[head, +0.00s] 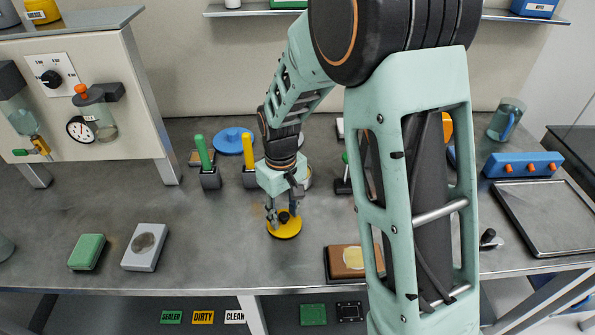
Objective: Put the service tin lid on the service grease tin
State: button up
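A round yellow lid (284,231) with a black knob lies near the front middle of the bench; I take it as the service tin lid. My gripper (284,216) points down over it, with its fingers apart on either side of the knob. Some space seems to show between fingers and knob; contact is not clear. A round, pale-rimmed thing (309,178) shows partly behind my gripper. It may be the service grease tin, but my arm hides most of it, so I cannot tell.
A brown block with a cream disc (353,257) lies right of the lid. A grey block (146,247) and green block (87,251) lie left. Upright green (203,151) and yellow (248,150) handles stand behind, near a blue round thing (233,140).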

jog(key=shift+c, duration=0.5)
grip_shut()
jog(key=shift+r, duration=0.15)
jog(key=shift+r+p, duration=2.5)
jog(key=shift+r, duration=0.9)
jog(key=shift+w, duration=0.1)
